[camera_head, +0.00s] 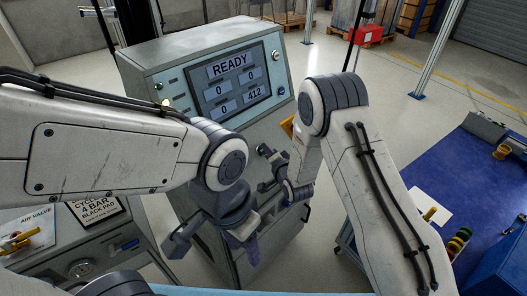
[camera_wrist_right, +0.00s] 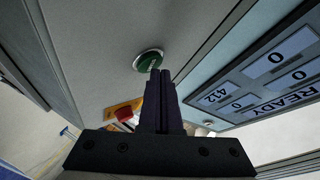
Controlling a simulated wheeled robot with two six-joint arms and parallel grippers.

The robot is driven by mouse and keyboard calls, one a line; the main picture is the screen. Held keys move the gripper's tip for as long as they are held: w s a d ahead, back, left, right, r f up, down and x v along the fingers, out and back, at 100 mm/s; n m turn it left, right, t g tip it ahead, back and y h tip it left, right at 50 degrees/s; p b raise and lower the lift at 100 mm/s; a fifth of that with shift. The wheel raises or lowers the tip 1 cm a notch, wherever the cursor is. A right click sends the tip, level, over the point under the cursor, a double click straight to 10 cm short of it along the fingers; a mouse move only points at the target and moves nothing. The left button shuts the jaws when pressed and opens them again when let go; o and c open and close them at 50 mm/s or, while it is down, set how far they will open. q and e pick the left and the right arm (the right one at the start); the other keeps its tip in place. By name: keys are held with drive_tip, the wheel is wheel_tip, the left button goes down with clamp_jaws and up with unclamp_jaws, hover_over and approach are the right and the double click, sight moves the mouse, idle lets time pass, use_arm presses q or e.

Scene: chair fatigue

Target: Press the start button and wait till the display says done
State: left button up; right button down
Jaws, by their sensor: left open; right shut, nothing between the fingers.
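The display (camera_head: 235,85) on the grey control cabinet (camera_head: 160,55) reads READY, with 0, 0, 0 and 412 below. It also shows upside down in the right wrist view (camera_wrist_right: 270,82). The green start button (camera_wrist_right: 148,60) is on the cabinet panel in the right wrist view; I cannot make it out in the head view. My right gripper (camera_wrist_right: 160,72) is shut and empty, its fingertips just beside and below the button in that view. I cannot tell if they touch it. My left gripper (camera_head: 211,246) is open and empty, low in front of the cabinet.
A red knob (camera_wrist_right: 124,114) on a yellow plate is near the right fingers. A bench with an air valve sign (camera_head: 38,219) stands at lower left. A blue mat (camera_head: 440,165) and small parts are at the right. Open floor lies behind.

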drive_tip(key=shift+w+a+f+b, duration=0.15)
drive_tip(key=shift+f+b, duration=0.15)
drive_tip(key=shift+b, duration=0.1)
idle(0.6)
drive_tip(key=shift+r, duration=0.2)
drive_tip(key=shift+s+d+r+p, duration=0.3)
drive_tip(key=shift+r+p, duration=0.15)
drive_tip(key=shift+r, duration=0.05)
idle(0.3)
drive_tip(key=shift+s+d+r+p, duration=0.35)
drive_tip(key=shift+r+p, duration=0.1)
drive_tip(key=shift+r, duration=0.25)
drive_tip(key=shift+s+d+r+p, duration=0.3)
drive_tip(key=shift+r+p, duration=0.2)
drive_tip(key=shift+r, duration=0.2)
drive_tip(key=shift+s+d+r+p, duration=0.25)
drive_tip(key=shift+d+r+p, duration=0.2)
drive_tip(key=shift+r, duration=0.25)
drive_tip(key=shift+a, duration=0.1)
